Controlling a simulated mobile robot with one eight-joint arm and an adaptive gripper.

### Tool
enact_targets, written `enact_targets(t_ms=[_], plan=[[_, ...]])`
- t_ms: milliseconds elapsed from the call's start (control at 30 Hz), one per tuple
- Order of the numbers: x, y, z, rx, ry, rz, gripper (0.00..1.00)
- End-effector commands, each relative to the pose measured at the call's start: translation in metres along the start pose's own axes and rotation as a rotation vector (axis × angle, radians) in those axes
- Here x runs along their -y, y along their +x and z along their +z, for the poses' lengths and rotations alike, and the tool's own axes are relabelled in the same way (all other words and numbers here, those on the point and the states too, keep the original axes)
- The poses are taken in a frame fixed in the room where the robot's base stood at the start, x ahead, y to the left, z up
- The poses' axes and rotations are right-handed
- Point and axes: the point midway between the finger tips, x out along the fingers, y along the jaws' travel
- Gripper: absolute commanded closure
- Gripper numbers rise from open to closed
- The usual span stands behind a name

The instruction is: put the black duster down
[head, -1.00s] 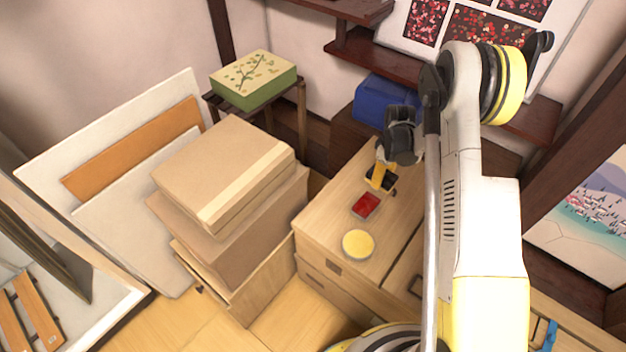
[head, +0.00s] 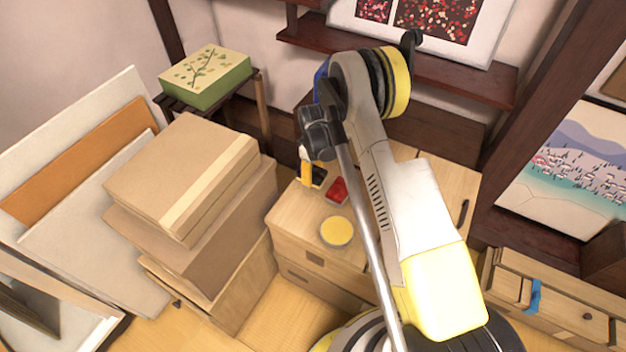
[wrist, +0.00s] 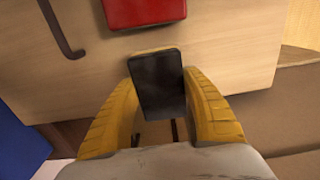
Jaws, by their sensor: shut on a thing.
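The black duster (wrist: 158,85) is a dark flat block between the yellow fingers of my gripper (wrist: 162,68) in the wrist view. The fingers are shut on its sides. In the head view my gripper (head: 306,172) points down at the left back part of the wooden cabinet top (head: 298,208), and the duster (head: 319,178) shows partly beside it. The duster is over or on the wood; I cannot tell whether it touches.
A red box (head: 337,191) lies close to the duster, also in the wrist view (wrist: 145,10). A round yellow-topped tin (head: 336,231) stands nearer the front. Stacked cardboard boxes (head: 190,190) stand left. A green box (head: 207,78) sits on a stool. Bare wood lies around the tin.

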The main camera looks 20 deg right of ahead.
Motion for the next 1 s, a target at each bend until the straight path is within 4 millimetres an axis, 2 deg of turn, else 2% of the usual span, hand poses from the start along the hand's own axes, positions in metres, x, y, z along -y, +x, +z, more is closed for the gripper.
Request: enact_targets(t_ms=[33,100,467,500,567,867,1000], plan=[[0.000,0.014,0.000,0.000,0.000,0.000,0.84],[0.000,0.022,0.000,0.000,0.000,0.000,0.84],[0.000,0.023,0.000,0.000,0.000,0.000,0.84],[0.000,0.023,0.000,0.000,0.000,0.000,0.40],[0.000,0.023,0.000,0.000,0.000,0.000,0.25],[0.000,0.022,0.000,0.000,0.000,0.000,0.25],[0.000,0.008,0.000,0.000,0.000,0.000,0.25]])
